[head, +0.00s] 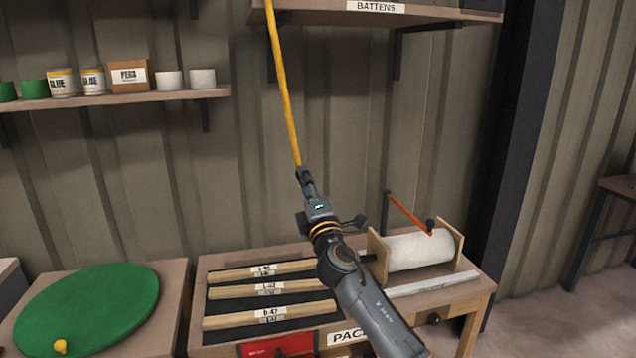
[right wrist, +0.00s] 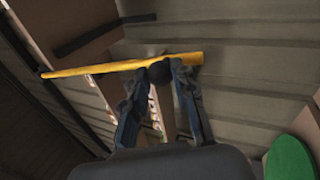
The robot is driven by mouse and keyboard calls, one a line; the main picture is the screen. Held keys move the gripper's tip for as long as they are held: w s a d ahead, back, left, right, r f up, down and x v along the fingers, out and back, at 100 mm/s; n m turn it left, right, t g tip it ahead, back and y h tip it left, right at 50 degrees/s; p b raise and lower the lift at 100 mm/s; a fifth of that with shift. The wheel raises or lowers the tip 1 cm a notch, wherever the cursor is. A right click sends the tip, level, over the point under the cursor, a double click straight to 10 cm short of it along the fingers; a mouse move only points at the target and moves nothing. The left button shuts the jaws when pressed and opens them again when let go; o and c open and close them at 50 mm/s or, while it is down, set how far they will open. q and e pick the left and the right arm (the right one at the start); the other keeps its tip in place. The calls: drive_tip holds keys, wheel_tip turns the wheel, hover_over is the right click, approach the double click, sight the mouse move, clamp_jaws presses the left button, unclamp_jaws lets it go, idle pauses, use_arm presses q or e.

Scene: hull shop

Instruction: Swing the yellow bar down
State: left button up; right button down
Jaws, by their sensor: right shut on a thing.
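The yellow bar (head: 283,85) stands nearly upright in the head view, leaning slightly left as it rises out of the top edge. Its upper end is out of view there. My right gripper (head: 302,174) is shut at the bar's lower end, above the bench. In the right wrist view the bar (right wrist: 105,69) crosses in front of the fingers of my right gripper (right wrist: 161,72). A dark rounded piece sits between the fingertips beside the bar. My left gripper is not in view.
A battens shelf (head: 385,14) hangs above, right of the bar. A bench holds labelled wooden strips (head: 262,289) and a white roll (head: 418,249) with an orange-red rod (head: 407,213). A green round top (head: 88,305) is lower left. A shelf (head: 120,100) with pots is left.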

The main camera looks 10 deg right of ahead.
drive_tip(key=shift+r, duration=0.15)
drive_tip(key=c, duration=1.4)
unclamp_jaws()
drive_tip(key=shift+a, duration=0.1)
drive_tip(key=o, duration=0.3)
drive_tip(key=shift+w, duration=0.1)
drive_tip(key=v, duration=1.2)
drive_tip(key=shift+f, duration=0.25)
